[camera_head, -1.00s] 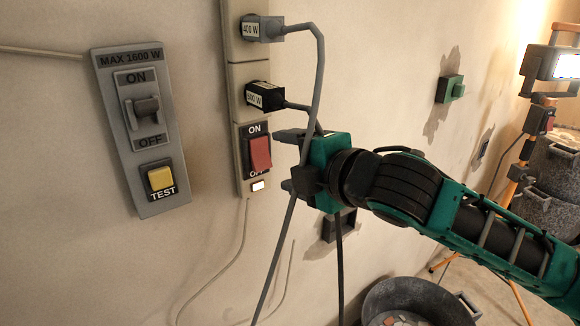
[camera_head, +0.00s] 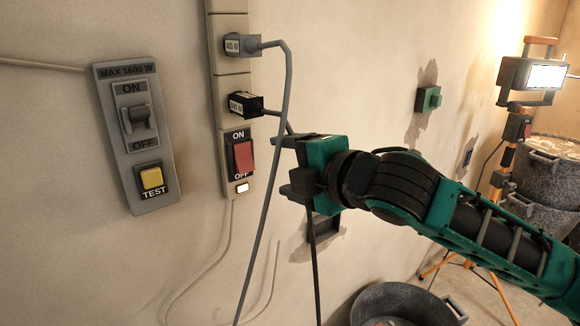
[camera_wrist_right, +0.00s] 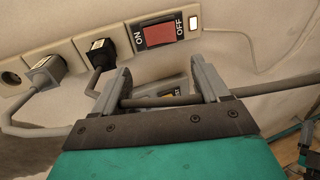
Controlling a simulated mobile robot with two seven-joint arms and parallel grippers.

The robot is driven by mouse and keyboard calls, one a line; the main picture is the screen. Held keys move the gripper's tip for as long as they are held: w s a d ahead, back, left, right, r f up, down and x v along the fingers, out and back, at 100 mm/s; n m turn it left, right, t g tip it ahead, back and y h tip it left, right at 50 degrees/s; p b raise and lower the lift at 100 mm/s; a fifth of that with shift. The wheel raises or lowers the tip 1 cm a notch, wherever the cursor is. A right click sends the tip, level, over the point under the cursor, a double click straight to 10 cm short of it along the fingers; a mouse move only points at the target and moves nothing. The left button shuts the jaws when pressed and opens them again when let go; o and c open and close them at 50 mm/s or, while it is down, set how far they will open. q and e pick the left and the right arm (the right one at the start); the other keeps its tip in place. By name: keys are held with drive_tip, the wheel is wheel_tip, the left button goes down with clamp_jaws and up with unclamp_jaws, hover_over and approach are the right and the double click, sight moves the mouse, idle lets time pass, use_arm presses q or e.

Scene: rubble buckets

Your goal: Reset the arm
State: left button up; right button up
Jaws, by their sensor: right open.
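My right gripper (camera_head: 279,165) is open in front of the wall, a little right of the power strip (camera_head: 231,60). The red ON/OFF switch (camera_head: 242,157) on the strip lies left of its fingers, with a lit white indicator below. Two plugs, a grey one (camera_head: 243,46) and a black one (camera_head: 246,104), sit in the strip above. In the right wrist view the open fingers (camera_wrist_right: 165,92) are apart. A dark cable (camera_wrist_right: 180,99) crosses between or behind them; I cannot tell whether it touches. My left gripper is not in view.
A grey panel (camera_head: 118,100) with a breaker lever and a yellow TEST button (camera_head: 152,178) is at left. Grey cables hang near my gripper. A green wall box (camera_head: 429,99), a lit work lamp (camera_head: 545,75) and grey buckets (camera_head: 400,305) are at right.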

drive_tip(key=shift+f, duration=0.1)
drive_tip(key=s+d+f+m+h, duration=0.1)
drive_tip(key=s+d+f+m, duration=0.1)
drive_tip(key=f+m, duration=0.65)
drive_tip(key=s+d+f+m, duration=0.2)
drive_tip(key=f+m, duration=0.3)
drive_tip(key=f, duration=0.7)
drive_tip(key=s+d+f+m+h, duration=0.3)
drive_tip(key=s+d+f, duration=0.3)
drive_tip(key=s+f, duration=0.2)
drive_tip(key=s+d+f+m+g+h, duration=0.1)
drive_tip(key=s+d+f+m+h, duration=0.1)
drive_tip(key=s+d+f+m, duration=0.4)
wheel_tip(320, 180, down, 6)
drive_tip(key=s, duration=0.2)
drive_tip(key=shift+s+r+h, duration=0.2)
drive_tip(key=shift+s+h, duration=0.2)
